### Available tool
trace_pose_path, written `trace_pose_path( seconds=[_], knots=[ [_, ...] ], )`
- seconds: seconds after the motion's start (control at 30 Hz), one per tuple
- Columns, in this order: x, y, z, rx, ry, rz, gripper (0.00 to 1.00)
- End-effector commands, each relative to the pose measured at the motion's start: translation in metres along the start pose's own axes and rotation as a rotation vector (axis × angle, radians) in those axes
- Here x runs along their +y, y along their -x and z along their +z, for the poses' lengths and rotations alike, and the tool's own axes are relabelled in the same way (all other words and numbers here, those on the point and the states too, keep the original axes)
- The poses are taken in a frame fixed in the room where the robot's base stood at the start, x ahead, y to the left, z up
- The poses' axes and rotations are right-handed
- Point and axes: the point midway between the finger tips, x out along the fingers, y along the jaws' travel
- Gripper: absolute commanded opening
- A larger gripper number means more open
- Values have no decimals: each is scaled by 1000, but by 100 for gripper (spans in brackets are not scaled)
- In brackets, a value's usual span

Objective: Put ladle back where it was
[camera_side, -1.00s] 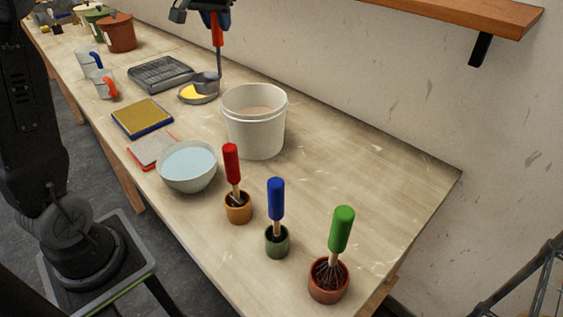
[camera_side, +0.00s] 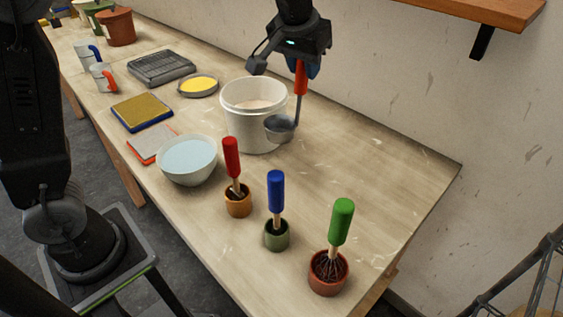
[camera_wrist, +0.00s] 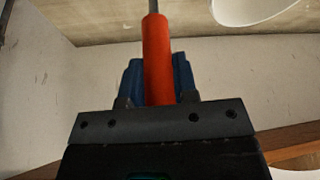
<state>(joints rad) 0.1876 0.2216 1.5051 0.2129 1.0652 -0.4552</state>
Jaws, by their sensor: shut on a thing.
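The ladle (camera_side: 280,128) has a red-orange handle, a thin grey stem and a round grey bowl. My gripper (camera_side: 302,68) is shut on its handle, which points upward with the bowl hanging below. In the side view the bowl overlaps the right side of the white bucket (camera_side: 240,128); I cannot tell whether they touch. In the wrist view the handle (camera_wrist: 158,60) sits between the blue fingers of my gripper (camera_wrist: 160,78), and the ladle's bowl is out of sight.
A shallow dish with yellow contents (camera_side: 198,86) stands left of the bucket. A bowl of pale blue liquid (camera_side: 187,160) and several small pots with tools stand nearer. The table's right part (camera_side: 400,165) is clear. A wooden shelf (camera_side: 480,10) juts from the wall.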

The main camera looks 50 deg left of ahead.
Motion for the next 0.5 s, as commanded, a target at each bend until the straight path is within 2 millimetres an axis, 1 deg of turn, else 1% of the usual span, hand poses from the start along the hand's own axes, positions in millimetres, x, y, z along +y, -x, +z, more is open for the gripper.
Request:
trace_pose_path(
  seconds=[0.03, 0.13, 0.33, 0.4, 0.5],
  knots=[
    [5, -3, 5, 2, -10, 4, 0],
    [9, -13, 13, 1, -15, 6, 0],
    [11, -47, 28, 0, -17, 6, 0],
    [12, -56, 32, 0, -16, 6, 0],
    [12, -64, 34, 3, -15, 7, 0]
  ],
)
